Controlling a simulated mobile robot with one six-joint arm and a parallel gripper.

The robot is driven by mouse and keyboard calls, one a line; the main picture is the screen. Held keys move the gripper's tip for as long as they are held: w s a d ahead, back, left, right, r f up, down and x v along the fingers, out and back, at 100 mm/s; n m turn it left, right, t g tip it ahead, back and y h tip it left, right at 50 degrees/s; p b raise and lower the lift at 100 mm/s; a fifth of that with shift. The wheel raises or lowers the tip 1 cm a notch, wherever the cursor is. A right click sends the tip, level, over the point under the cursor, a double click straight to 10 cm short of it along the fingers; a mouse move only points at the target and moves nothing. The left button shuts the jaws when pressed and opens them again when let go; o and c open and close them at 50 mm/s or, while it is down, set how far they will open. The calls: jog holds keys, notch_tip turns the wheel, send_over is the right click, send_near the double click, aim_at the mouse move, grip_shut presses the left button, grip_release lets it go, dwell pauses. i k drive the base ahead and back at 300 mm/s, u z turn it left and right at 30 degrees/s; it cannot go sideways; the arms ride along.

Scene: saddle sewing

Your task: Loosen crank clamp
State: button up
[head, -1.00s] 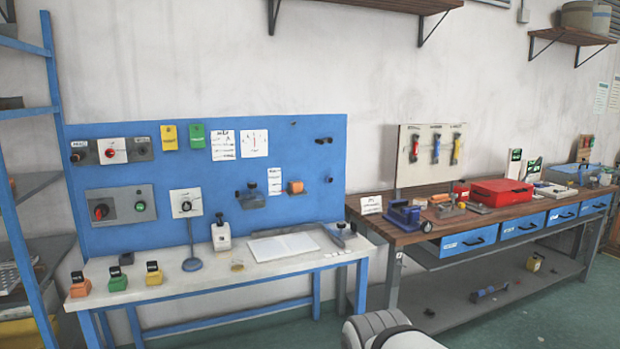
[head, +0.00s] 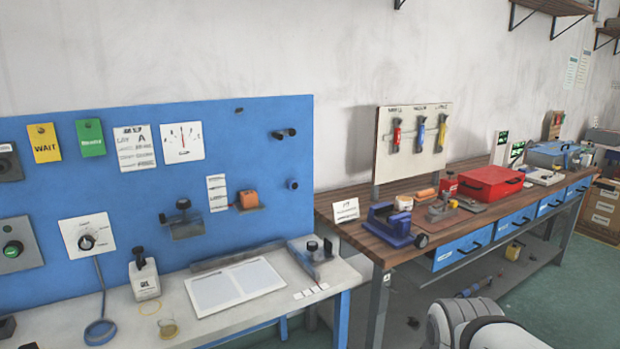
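A blue clamp-like vise (head: 392,224) sits on the front left corner of the wooden bench. A dark round knob or wheel (head: 421,241) is at its lower right side. I cannot tell for sure that this is the crank clamp, nor whether its jaws are tight. A grey device with a dark knob (head: 312,250) lies on the right end of the white bench. A grey bracket with a dark knob (head: 184,220) is on the blue board. My gripper is out of view; only white rounded links of my arm show at bottom right.
The wooden bench (head: 345,205) also holds a red case (head: 490,182) and a small sign (head: 346,210). Green floor (head: 590,285) is open at right.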

aim_at(293, 185)
jog(key=u, duration=0.3)
jog(key=i, duration=0.9)
jog(key=u, duration=0.65)
jog(key=k, duration=0.9)
jog(key=u, duration=0.15)
jog(key=i, duration=0.9)
jog(key=z, duration=0.05)
